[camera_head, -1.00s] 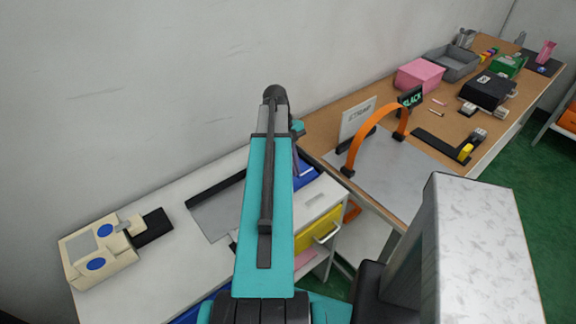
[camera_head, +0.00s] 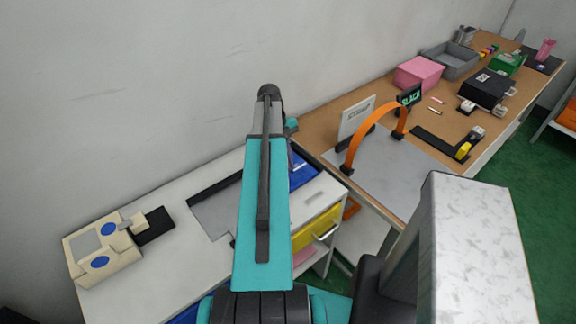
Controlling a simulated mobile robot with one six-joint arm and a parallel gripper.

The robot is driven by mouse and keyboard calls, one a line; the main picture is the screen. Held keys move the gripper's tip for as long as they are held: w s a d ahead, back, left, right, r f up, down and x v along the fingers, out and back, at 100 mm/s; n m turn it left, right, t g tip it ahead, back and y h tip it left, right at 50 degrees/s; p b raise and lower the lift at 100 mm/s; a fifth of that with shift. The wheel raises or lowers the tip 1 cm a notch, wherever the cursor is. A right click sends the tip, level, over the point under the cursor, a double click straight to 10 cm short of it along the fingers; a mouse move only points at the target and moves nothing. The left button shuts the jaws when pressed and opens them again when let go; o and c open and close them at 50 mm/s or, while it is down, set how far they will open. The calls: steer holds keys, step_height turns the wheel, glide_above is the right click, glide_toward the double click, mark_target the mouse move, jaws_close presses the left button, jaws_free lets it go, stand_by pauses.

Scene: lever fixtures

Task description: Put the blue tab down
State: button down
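I cannot make out a distinct blue tab. A flat blue surface (camera_head: 308,176) shows at the back right of the white bench, partly hidden behind my teal arm. My arm rises through the middle of the view and covers part of the bench. My gripper is not visible; the arm hides what lies beyond its far end. A beige box (camera_head: 75,271) with two blue round discs and a grey panel sits at the left end of the white bench, with a cream lever piece beside a black plate.
A grey plate (camera_head: 213,213) with a black edge lies on the white bench (camera_head: 180,277). A yellow drawer (camera_head: 308,238) is below it. On the brown table stand an orange strap arch (camera_head: 361,127), a pink box (camera_head: 418,73) and a black box (camera_head: 487,90).

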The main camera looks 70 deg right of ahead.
steer(key=shift+f+p, duration=0.45)
steer(key=shift+f, duration=0.75)
steer(key=shift+f, duration=0.15)
steer(key=c, duration=2)
jaws_free()
steer(key=shift+r, duration=0.25)
steer(key=shift+b+v, duration=2.05)
steer(key=shift+v, duration=3.9)
